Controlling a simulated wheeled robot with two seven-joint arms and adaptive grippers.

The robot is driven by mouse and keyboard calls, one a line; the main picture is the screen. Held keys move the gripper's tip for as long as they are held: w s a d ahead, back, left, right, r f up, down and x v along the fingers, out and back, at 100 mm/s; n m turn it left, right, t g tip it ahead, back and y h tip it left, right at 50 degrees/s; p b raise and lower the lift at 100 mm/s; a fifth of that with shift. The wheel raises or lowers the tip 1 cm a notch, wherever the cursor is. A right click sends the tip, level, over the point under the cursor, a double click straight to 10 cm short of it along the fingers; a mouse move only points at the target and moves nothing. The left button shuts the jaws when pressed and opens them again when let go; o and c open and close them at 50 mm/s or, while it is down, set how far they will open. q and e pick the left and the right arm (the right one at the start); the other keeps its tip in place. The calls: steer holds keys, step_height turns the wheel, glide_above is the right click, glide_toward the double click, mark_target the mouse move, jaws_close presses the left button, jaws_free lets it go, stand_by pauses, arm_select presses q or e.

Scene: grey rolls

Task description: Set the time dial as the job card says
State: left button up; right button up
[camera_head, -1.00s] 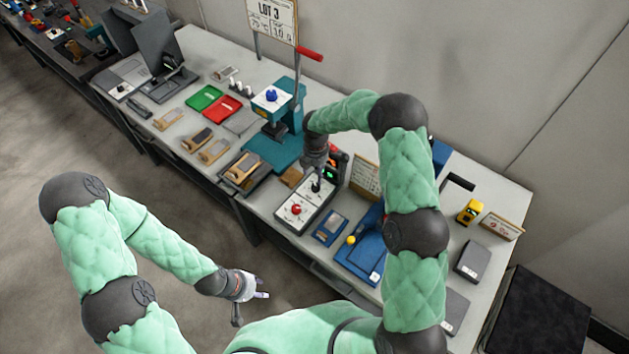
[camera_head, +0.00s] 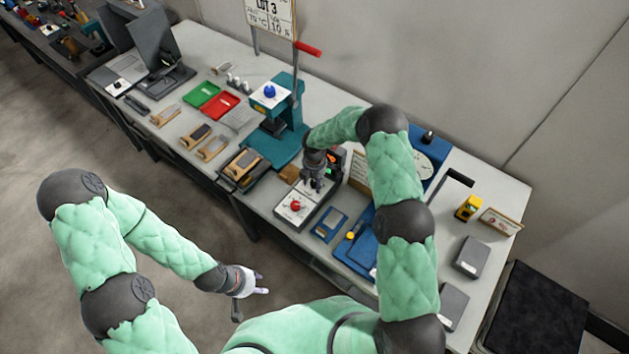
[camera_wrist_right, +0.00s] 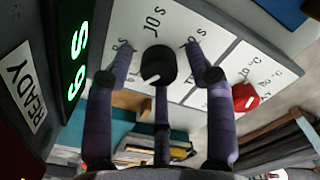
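The time dial is a black knob (camera_wrist_right: 158,66) on a white panel with printed seconds marks, one reading 10 s. My right gripper (camera_wrist_right: 160,48) is over it, its purple fingers spread around the knob with gaps at the sides. In the head view my right gripper (camera_head: 317,182) hides most of the dial. A green display (camera_wrist_right: 75,70) beside the panel shows one digit, 6 or 9, and an s. My left gripper (camera_head: 252,290) is open and empty, away from the table.
A red knob (camera_head: 295,207) sits on the same control box, with °C marks near it. A teal press (camera_head: 285,125) stands left of my right gripper. A blue device (camera_head: 361,250) and a small card stand close on the right.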

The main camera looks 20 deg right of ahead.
steer(key=c, duration=0.8)
steer(key=shift+f+m+b, duration=0.15)
steer(key=shift+m+b, duration=0.85)
steer(key=shift+b, duration=0.1)
steer(key=shift+m+b, duration=1.2)
steer(key=m+b, duration=0.4)
steer(key=m, duration=0.2)
steer(key=m+b, duration=0.3)
steer(key=m, duration=0.3)
steer(key=shift+w+m+b, duration=0.1)
steer(key=shift+m+b, duration=0.25)
steer(key=shift+m, duration=0.05)
steer(key=m+b, duration=0.1)
steer(key=m, duration=0.3)
steer(key=shift+b, duration=0.3)
steer(key=shift+r+m+b, duration=0.2)
steer(key=shift+m+b, duration=0.1)
steer(key=shift+m, duration=0.9)
